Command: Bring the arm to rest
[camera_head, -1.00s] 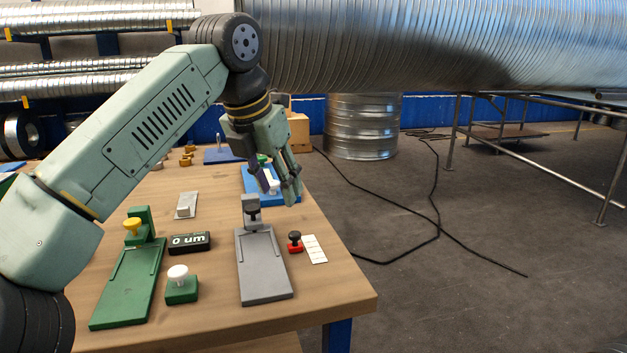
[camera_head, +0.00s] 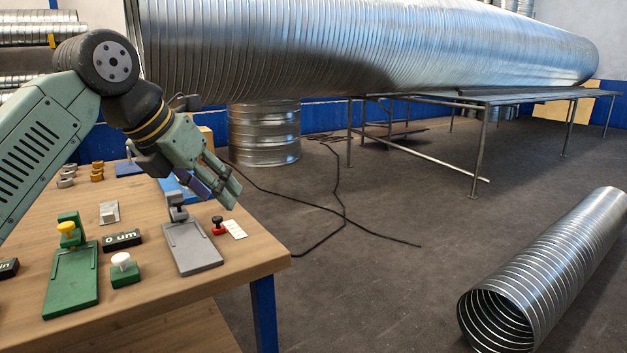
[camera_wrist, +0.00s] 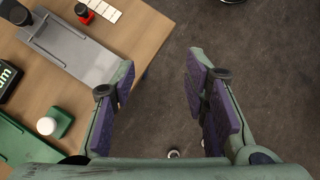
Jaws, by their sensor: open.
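My gripper (camera_head: 215,190) is open and empty, at the end of my bent arm, above the right part of the wooden table in the head view. In the wrist view my gripper (camera_wrist: 160,85) shows its two purple-padded fingers spread apart. Bare floor (camera_wrist: 170,110) shows between them, with the table corner beside the left finger. The fingertips in the head view hang close to the grey fixture's upright, but I cannot tell the exact gap.
The table (camera_head: 150,283) bears a grey fixture (camera_head: 192,248), a green fixture (camera_head: 72,283), a black display (camera_head: 122,240), a white-knobbed green block (camera_head: 125,272) and a red stamp (camera_head: 218,227). A metal duct (camera_head: 545,275) lies on the floor at right. Open floor lies between.

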